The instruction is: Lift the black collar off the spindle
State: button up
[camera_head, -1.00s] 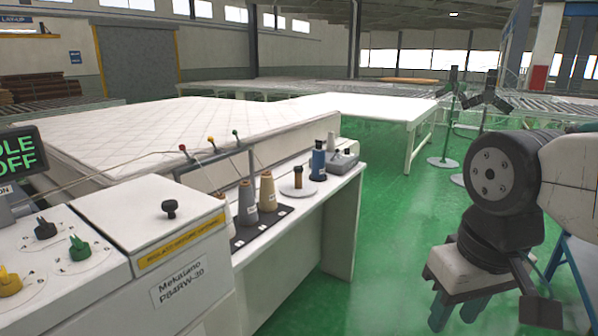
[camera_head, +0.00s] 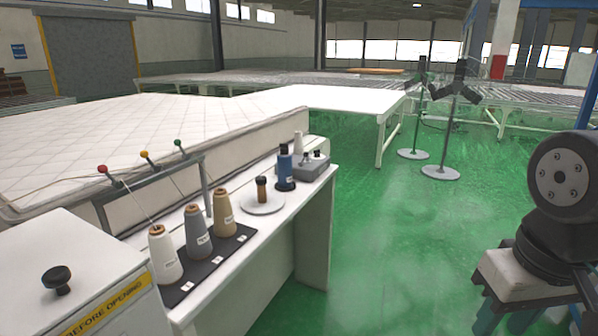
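A short brown spindle (camera_head: 262,195) stands upright on a round white base (camera_head: 280,206) on the white side table. A dark collar (camera_head: 262,181) sits around its top; it is small at this distance and its lower edge is hard to make out. My gripper (camera_head: 502,322) is at the lower right, over the green floor, well away from the table and the spindle. Its teal fingers point down and their tips are cut off by the picture's bottom edge. I see nothing held, but I cannot tell how far open it is.
White, grey and tan thread cones (camera_head: 197,236) stand on a black mat left of the spindle. A blue spool (camera_head: 285,168) and a grey box (camera_head: 309,168) stand behind it. A quilted mattress (camera_head: 120,140) lies beyond.

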aim_at(263, 181)
jog(key=z, duration=0.15)
jog(key=i, duration=1.4)
jog(key=u, duration=1.05)
jog(key=i, duration=0.4)
jog(key=u, duration=0.35)
